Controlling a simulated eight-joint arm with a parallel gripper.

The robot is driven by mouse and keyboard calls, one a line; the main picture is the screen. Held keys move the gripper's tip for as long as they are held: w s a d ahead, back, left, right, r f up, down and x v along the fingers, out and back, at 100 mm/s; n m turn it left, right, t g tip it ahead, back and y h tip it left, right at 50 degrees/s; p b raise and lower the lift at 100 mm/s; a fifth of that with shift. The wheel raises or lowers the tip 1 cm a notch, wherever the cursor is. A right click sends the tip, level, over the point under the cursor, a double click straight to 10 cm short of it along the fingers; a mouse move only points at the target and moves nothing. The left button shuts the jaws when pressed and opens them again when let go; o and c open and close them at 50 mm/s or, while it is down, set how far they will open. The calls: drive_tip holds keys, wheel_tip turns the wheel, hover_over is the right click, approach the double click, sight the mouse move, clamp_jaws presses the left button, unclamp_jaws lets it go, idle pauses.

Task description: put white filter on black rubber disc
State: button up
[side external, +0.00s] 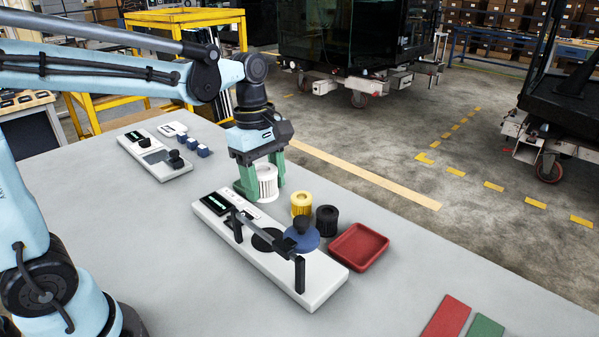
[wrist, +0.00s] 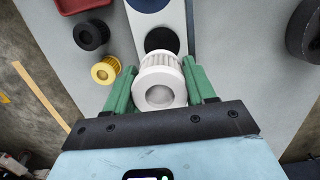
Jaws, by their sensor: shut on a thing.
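The white filter (side external: 265,181), a ribbed cylinder with a hole in its top, is held between the green fingers of my gripper (side external: 262,188). In the wrist view the white filter (wrist: 160,98) sits between both fingers of my gripper (wrist: 160,82). My gripper is over the far side of a white base plate (side external: 318,292). The black rubber disc (side external: 265,240) lies flat on that plate, nearer the camera than the filter. It also shows in the wrist view (wrist: 162,40), just beyond the filter and partly hidden by it. I cannot tell the filter's exact height.
A yellow filter (side external: 301,203), a black filter (side external: 327,219) and a red tray (side external: 358,247) stand along the far side.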

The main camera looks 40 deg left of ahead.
sight(270, 240)
drive_tip(key=shift+f, duration=5.6)
drive_tip(key=o, duration=1.1)
drive_tip(key=shift+f, duration=0.1)
drive_tip(key=shift+o, duration=0.2)
